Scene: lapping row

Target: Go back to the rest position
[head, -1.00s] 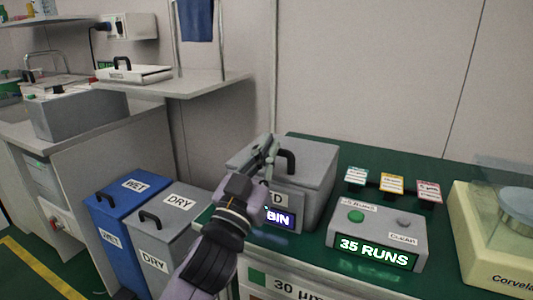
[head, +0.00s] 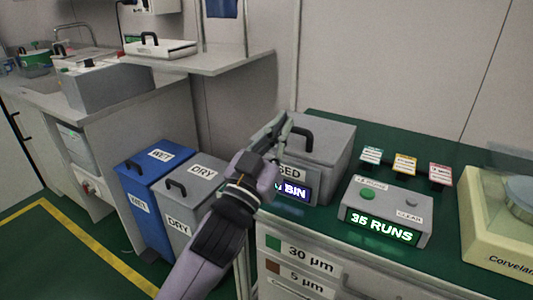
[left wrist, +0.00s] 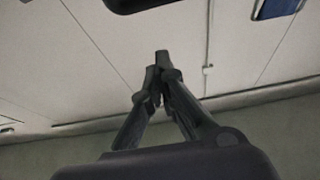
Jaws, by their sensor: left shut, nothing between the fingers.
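My left gripper (head: 277,130) is shut and empty. In the head view it stands in front of the left side of the grey lidded bin box (head: 327,158) on the green counter, and its arm comes up from the bottom. I cannot tell whether it touches the box. My right gripper is in neither view.
The counter (head: 322,222) also holds a control box reading 35 RUNS (head: 388,211), several small coloured cards and a cream machine (head: 497,222). A blue WET bin (head: 148,187) and a grey DRY bin (head: 190,207) stand left. A shelf (head: 215,62) juts out above them.

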